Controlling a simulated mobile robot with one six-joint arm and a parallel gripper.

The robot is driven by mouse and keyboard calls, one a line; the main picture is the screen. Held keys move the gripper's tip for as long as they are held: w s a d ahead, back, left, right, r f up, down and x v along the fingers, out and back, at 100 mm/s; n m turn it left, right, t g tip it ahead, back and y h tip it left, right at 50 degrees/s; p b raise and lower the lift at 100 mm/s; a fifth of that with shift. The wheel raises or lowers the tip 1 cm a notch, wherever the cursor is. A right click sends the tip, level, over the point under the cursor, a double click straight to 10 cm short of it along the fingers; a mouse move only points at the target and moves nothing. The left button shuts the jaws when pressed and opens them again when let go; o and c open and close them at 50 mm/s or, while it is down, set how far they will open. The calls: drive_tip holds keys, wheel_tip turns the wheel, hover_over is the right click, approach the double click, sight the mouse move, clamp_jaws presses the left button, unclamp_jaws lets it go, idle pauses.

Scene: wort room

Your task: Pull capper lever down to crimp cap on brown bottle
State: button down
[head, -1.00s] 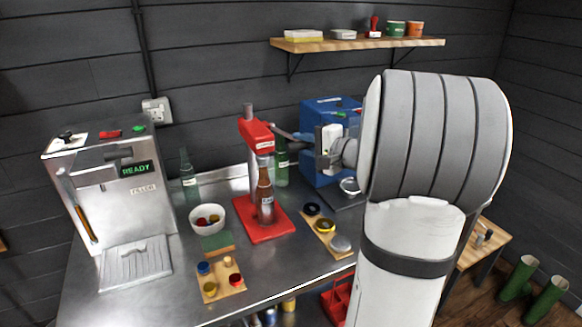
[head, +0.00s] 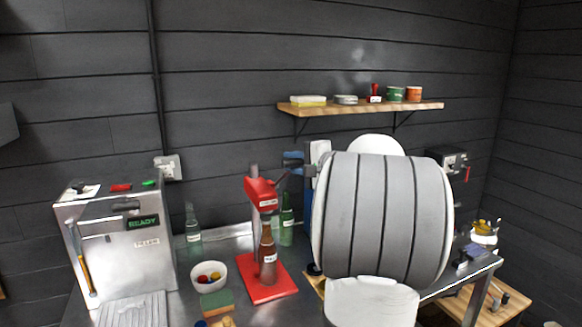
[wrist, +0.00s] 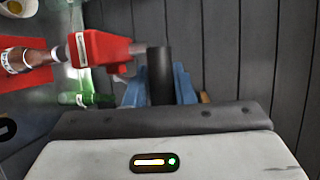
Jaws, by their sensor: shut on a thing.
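The red capper (head: 263,192) stands on the bench with its head above a brown bottle (head: 268,262), which is upright on the red base. The bottle's neck is under the head; whether they touch is unclear. The lever (head: 282,181) slants up to the right from the head. My gripper (head: 293,160) is at its outer end, partly hidden by my arm. In the wrist view, my gripper's blue fingers (wrist: 160,92) are closed around the lever's black grip (wrist: 160,70). The capper head (wrist: 98,48) and brown bottle (wrist: 27,57) show at left there.
Green bottles (head: 287,222) (head: 193,226) stand behind the capper and to its left. A white bowl of caps (head: 209,276) and a green block (head: 216,302) lie left of the base. The filler machine (head: 118,240) is at far left. A wall shelf (head: 360,106) hangs above.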

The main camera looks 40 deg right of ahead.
drive_tip(key=shift+d, duration=0.35)
drive_tip(key=c, duration=1.6)
unclamp_jaws()
drive_tip(key=shift+f, duration=0.1)
drive_tip(key=o, duration=0.3)
drive_tip(key=shift+w+d+f, duration=0.15)
drive_tip(key=shift+d, duration=0.2)
drive_tip(key=shift+a, duration=0.15)
drive_tip(key=shift+s, duration=0.2)
drive_tip(key=b+v, duration=0.2)
drive_tip(key=v, duration=0.5)
drive_tip(key=shift+s, duration=0.2)
